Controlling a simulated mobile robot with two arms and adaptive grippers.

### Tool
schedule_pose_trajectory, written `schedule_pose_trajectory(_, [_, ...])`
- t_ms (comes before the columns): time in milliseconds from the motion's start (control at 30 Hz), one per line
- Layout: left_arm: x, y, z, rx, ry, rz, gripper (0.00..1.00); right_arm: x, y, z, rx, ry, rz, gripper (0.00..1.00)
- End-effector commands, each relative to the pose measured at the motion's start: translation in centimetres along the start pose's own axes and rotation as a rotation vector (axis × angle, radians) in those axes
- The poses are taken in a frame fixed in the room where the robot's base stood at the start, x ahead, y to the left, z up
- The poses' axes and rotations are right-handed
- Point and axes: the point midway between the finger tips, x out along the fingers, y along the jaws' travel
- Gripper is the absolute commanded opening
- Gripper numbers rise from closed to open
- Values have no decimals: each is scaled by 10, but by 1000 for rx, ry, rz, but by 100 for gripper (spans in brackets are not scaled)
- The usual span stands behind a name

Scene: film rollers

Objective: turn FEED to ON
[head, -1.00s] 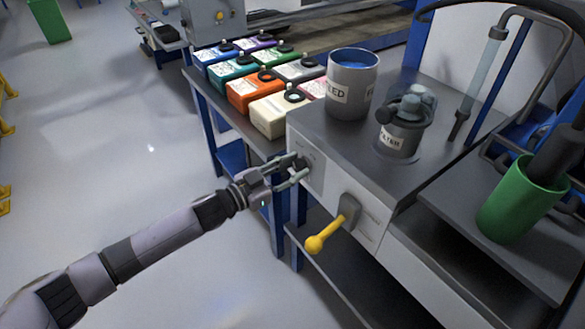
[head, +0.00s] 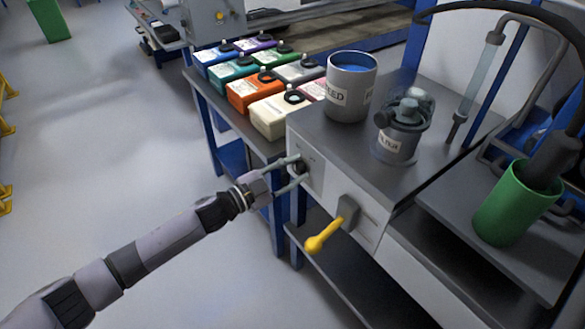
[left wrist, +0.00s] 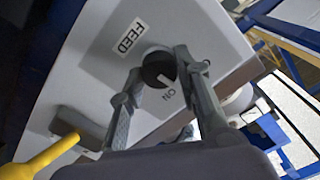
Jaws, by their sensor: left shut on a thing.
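The FEED knob (left wrist: 158,68) is a round black dial on the pale front panel (left wrist: 100,60) of the machine. The FEED label (left wrist: 130,36) is on one side of it and the ON label (left wrist: 169,95) on the other. The knob's white mark points towards ON. My left gripper (left wrist: 158,75) has a finger on each side of the knob and is shut on it. In the head view my left gripper (head: 298,172) reaches the panel from the left, its fingertips partly covering the knob. My right gripper is not in view.
A yellow lever (head: 323,235) sticks out of the panel beside the knob. On top of the machine stand a grey can (head: 350,105) of blue liquid and a clear-lidded jar (head: 397,145). Several coloured containers (head: 252,92) stand behind. A green cup (head: 510,205) is at right.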

Motion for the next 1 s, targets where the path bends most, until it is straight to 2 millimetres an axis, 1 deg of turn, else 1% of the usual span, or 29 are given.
schedule_pose_trajectory(200, [0, 1, 0, 203, 1, 0, 3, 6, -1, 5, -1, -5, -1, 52])
schedule_pose_trajectory(500, [0, 2, 1, 439, 0, 1, 3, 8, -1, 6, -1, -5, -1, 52])
schedule_pose_trajectory(700, [0, 2, 1, 543, 0, 0, 3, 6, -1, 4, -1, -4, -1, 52])
schedule_pose_trajectory(1000, [0, 3, 1, 611, 0, 1, 3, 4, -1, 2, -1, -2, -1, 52])
